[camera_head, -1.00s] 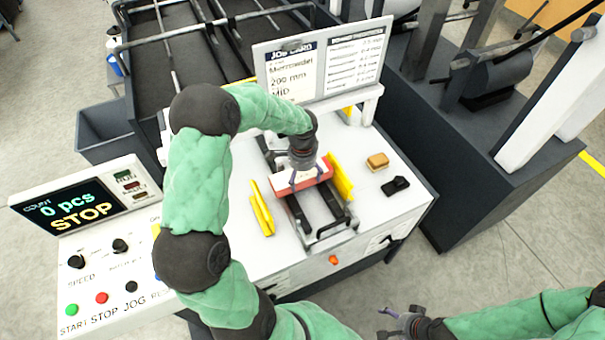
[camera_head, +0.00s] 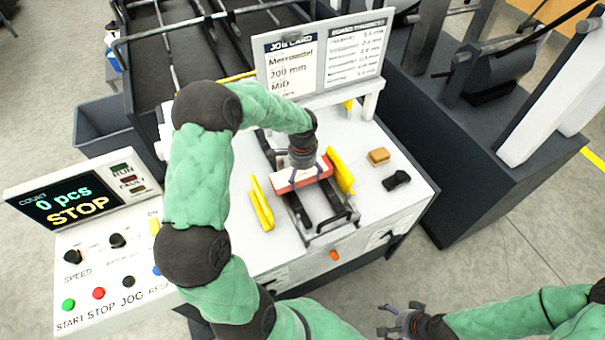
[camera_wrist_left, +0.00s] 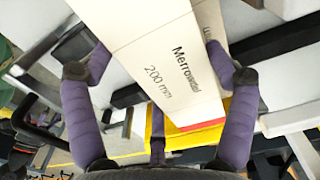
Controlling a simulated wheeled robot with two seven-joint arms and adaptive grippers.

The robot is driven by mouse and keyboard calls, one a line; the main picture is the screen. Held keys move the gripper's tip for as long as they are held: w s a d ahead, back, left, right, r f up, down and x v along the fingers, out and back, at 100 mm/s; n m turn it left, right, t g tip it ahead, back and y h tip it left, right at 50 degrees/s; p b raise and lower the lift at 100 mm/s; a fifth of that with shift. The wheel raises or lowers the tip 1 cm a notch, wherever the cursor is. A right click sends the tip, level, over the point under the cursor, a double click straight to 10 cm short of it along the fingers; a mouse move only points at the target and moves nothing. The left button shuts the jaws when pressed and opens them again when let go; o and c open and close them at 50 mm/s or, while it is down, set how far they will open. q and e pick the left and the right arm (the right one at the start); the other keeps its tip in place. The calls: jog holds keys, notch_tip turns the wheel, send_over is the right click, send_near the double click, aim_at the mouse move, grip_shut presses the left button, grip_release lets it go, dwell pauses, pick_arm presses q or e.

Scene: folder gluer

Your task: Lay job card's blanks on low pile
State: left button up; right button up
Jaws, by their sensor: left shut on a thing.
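The job card (camera_head: 291,68) on the stand reads roughly "Merrowdel 200 mm MID". My left gripper (camera_head: 302,174) is shut on the blanks (camera_head: 285,184), white on top with a red side, between the yellow guides of the feeder. In the left wrist view the blanks (camera_wrist_left: 165,62) are pale, printed "Merrowdel" and "200 mm", with the fingers (camera_wrist_left: 160,70) on either side; a red edge shows below. Whether anything lies under the blanks is hidden. My right gripper (camera_head: 386,320) is at the lower right, clear of the machine, its fingers apart and empty.
Yellow guides (camera_head: 262,204) flank dark feeder rails (camera_head: 325,214). A tan block (camera_head: 378,156) and a small black object (camera_head: 397,179) lie to the right on the white table. The control panel (camera_head: 95,250) at left shows "0 pcs STOP". A dark machine stands at the right.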

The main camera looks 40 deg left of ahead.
pick_arm(q)
jog(key=shift+f, duration=0.4)
jog(key=o, duration=1.4)
jog(key=shift+c, duration=0.2)
notch_tip(320, 180, up, 12)
